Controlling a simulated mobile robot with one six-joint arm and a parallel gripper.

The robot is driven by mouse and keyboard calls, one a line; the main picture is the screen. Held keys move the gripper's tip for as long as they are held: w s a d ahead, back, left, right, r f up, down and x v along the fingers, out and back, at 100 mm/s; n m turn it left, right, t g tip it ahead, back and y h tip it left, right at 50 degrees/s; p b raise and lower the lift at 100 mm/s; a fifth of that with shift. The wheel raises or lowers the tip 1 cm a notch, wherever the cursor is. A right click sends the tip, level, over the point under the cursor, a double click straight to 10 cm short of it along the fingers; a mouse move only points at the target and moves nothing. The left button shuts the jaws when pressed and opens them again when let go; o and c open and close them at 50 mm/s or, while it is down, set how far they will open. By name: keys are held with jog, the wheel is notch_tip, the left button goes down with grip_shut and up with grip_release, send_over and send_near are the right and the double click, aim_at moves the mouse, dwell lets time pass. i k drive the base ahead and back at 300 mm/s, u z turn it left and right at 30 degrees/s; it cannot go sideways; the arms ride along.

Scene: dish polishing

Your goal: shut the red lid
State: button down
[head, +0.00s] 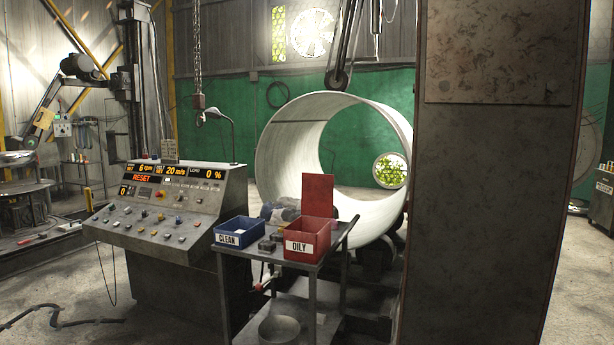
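The red lid (318,195) stands upright at the back edge of the red box (306,241) labelled OILY, so the box is open. The box sits on the right part of a small grey metal cart (284,263). What lies inside the box is hidden by its front wall. My gripper does not show in the head view.
A blue box (239,232) labelled CLEAN stands left of the red box, with small dark blocks (268,243) between them. A control console (160,215) stands left of the cart. A large pale ring (375,215) stands behind. A tall dark steel column (490,180) blocks the right.

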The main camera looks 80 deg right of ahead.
aim_at(317, 189)
jog(key=z, duration=0.2)
jog(key=i, duration=1.55)
jog(key=z, duration=0.8)
jog(key=i, duration=0.65)
jog(key=z, duration=0.75)
jog(key=i, duration=0.55)
jog(key=z, duration=0.7)
jog(key=i, duration=0.55)
jog(key=z, duration=0.25)
